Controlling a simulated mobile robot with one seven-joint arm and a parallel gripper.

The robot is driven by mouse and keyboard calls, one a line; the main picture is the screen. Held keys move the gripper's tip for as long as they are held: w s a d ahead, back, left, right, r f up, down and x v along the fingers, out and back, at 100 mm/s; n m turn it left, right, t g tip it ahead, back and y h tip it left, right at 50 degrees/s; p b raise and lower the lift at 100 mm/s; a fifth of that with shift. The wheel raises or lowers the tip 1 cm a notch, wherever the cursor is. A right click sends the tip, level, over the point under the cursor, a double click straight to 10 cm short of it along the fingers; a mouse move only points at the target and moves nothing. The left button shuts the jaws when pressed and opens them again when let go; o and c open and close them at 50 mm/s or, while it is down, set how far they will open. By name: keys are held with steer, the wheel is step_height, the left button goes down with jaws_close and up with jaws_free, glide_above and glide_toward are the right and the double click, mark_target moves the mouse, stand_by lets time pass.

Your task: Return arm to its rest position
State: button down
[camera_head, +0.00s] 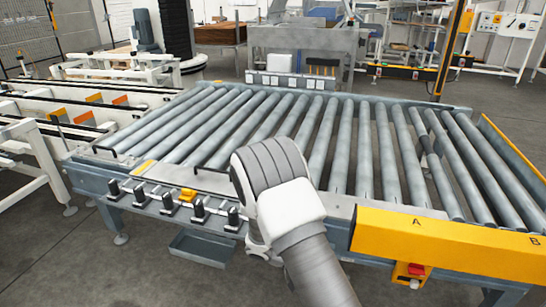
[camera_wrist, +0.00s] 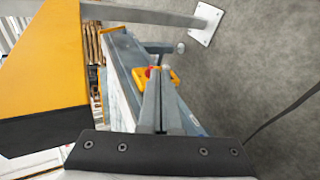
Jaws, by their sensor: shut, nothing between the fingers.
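My arm (camera_head: 280,195) reaches up from the bottom of the head view, its grey and white links in front of the near edge of the roller conveyor. My gripper's fingers are not clearly visible in the head view. In the wrist view my gripper (camera_wrist: 158,82) has its two grey fingers together, with nothing between them. Beyond the fingertips is a small yellow part with red on it (camera_wrist: 168,80). The wrist view also shows grey floor on the right.
The roller conveyor (camera_head: 327,150) is bare. A yellow panel marked A and B (camera_head: 450,240) runs along its near right edge, with a yellow box with a red button (camera_head: 411,275) below. Small black and yellow fittings (camera_head: 187,195) line the near left edge. White rails (camera_head: 40,150) stand left.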

steer(key=s+a+r+t+y, duration=0.15)
steer(key=s+r+y, duration=0.35)
steer(key=r, duration=0.5)
steer(key=s+r+t+y, duration=0.3)
steer(key=s+r, duration=0.4)
steer(key=r, duration=0.3)
steer(key=s+a+r+t+y, duration=0.1)
steer(key=s+r+t+y, duration=0.25)
steer(key=s+r, duration=0.45)
step_height(320, 180, up, 26)
steer(key=w+g+p, duration=0.1)
steer(key=w+p, duration=0.1)
steer(key=p, duration=2.2)
steer(key=shift+n+y, duration=0.3)
steer(key=shift+y, duration=0.15)
steer(key=shift+w+f, duration=0.1)
steer(key=shift+f, duration=0.05)
